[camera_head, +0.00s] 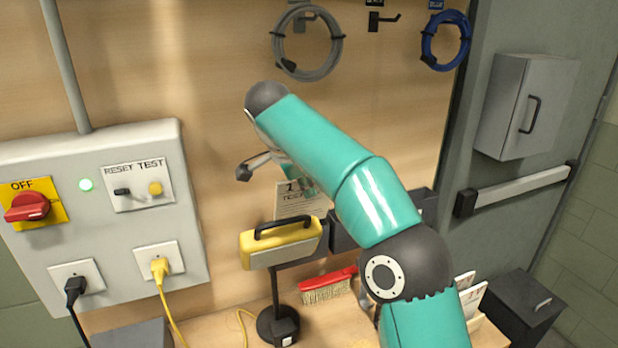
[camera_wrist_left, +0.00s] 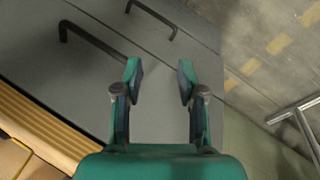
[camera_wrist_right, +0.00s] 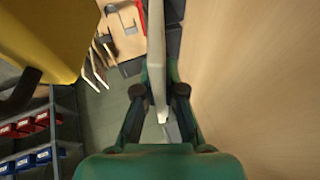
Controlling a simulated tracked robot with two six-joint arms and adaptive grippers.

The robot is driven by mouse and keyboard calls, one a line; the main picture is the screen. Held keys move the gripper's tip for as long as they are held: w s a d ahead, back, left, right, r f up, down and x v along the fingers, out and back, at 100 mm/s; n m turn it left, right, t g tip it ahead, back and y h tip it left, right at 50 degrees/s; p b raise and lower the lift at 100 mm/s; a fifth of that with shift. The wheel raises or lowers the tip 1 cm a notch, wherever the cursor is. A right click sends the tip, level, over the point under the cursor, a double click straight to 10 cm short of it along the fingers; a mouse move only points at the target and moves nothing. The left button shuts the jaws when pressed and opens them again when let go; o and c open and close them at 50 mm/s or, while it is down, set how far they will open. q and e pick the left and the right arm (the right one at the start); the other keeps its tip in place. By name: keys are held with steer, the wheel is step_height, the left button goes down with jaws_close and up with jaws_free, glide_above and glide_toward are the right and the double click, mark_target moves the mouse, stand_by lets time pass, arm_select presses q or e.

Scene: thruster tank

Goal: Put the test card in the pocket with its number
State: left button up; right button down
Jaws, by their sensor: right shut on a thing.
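The test card (camera_head: 293,203) is a white sheet with a dark number, which looks like 1, and the word TEST. It hangs in front of the wooden back wall, partly hidden by my right arm. My right gripper (camera_wrist_right: 159,85) is shut on the card, which shows nearly edge-on between the fingers in the right wrist view (camera_wrist_right: 156,40). Dark wall pockets (camera_head: 343,236) stand in a row just right of and below the card, partly behind my arm; I cannot read their numbers. My left gripper (camera_wrist_left: 160,80) is open and empty above grey surfaces with dark handles.
A yellow case (camera_head: 280,244) with a black handle is close below the card. A red brush (camera_head: 327,286) lies on the bench. More white cards (camera_head: 472,297) stand at the right. A switch panel (camera_head: 100,215) with plugged cables fills the left.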

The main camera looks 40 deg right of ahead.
mark_target(290, 207)
steer(key=shift+w+f, duration=0.1)
steer(key=shift+f, duration=0.3)
steer(key=shift+w+d+f+b, duration=0.1)
steer(key=shift+w+f+b, duration=0.3)
steer(key=shift+f, duration=0.5)
steer(key=shift+w+d+f+b, duration=0.1)
steer(key=shift+w+f+b, duration=0.25)
steer(key=shift+f, duration=0.5)
steer(key=shift+w+f+b, duration=0.2)
steer(key=shift+f+b, duration=0.35)
steer(key=shift+f, duration=0.35)
steer(key=shift+w+d+f+b, duration=0.1)
steer(key=shift+w+f+b, duration=0.2)
steer(key=shift+f, duration=0.45)
steer(key=shift+w+d+f+b, duration=0.1)
steer(key=shift+w+f+b, duration=0.2)
steer(key=shift+f, duration=0.45)
steer(key=shift+w+f+b, duration=0.25)
steer(key=shift+f+b, duration=0.1)
steer(key=shift+f, duration=0.4)
steer(key=c, duration=1.2)
jaws_free()
steer(key=v, duration=0.6)
steer(key=shift+s+a+r, duration=0.15)
steer(key=shift+a+r, duration=0.2)
steer(key=shift+r, duration=0.25)
